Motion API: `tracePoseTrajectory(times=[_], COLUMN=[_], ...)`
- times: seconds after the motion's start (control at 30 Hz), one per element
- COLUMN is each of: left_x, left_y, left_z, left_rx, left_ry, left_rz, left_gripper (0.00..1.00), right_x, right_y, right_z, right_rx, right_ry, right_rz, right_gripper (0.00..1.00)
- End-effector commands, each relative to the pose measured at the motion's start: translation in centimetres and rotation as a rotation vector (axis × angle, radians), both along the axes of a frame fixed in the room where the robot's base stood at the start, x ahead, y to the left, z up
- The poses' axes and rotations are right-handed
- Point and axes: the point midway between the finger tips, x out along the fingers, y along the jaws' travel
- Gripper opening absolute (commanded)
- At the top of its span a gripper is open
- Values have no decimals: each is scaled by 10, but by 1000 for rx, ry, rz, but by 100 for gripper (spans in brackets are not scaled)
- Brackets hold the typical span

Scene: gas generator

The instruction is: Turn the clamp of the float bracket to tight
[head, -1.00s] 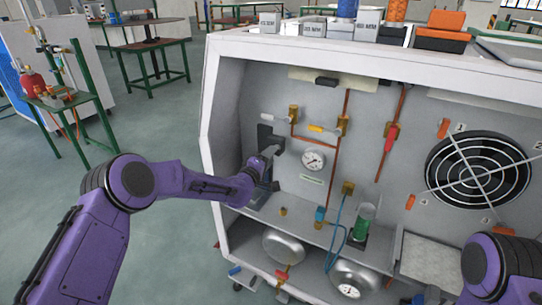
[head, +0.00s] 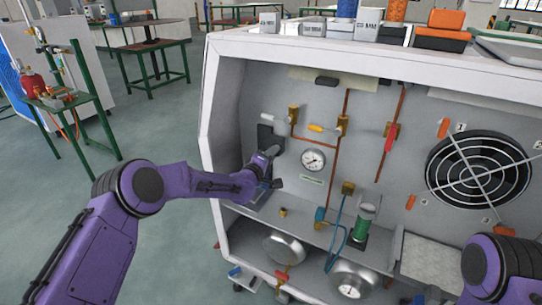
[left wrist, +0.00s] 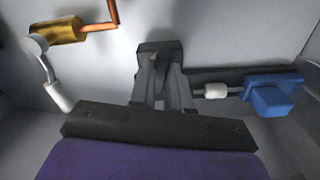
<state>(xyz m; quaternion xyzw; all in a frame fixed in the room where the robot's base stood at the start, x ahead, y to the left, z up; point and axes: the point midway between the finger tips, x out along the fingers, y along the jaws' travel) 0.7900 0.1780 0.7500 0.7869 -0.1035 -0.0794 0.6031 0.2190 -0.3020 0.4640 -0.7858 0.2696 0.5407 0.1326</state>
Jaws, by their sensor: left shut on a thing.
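The dark float bracket (head: 265,134) stands against the cabinet's back wall at its left side. My left gripper (head: 274,153) reaches into the cabinet at the bracket, and its arm hides part of it. In the left wrist view the two grey fingers (left wrist: 161,75) come close together on a dark clamp piece (left wrist: 160,47). The fingers hide most of the clamp, so its exact turn cannot be told. A dark rod with a white collar (left wrist: 215,91) and a blue block (left wrist: 270,96) lies to the right of the fingers. My right gripper is out of view.
A white-handled brass valve (head: 293,113) is above right of the bracket, and a yellow-handled valve (head: 342,123) farther right. A gauge (head: 313,160) and a green cylinder (head: 364,221) are to the right. The cabinet's left wall (head: 226,130) is close to my left arm.

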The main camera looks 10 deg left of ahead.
Motion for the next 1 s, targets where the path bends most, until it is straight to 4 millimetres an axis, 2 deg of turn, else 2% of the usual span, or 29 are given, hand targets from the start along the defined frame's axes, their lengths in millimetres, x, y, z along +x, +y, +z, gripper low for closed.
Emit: tracePoseTrajectory(times=[0.27, 1.0], left_x=[0, 0], left_y=[0, 0], left_z=[-2, -2], left_rx=[169, 845], left_ry=[-45, -226], left_rz=[-1, 0], left_gripper=[0, 0], right_x=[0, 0], right_y=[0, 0], right_z=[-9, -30], right_rx=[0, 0], right_ry=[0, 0], right_rz=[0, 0], right_gripper=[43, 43])
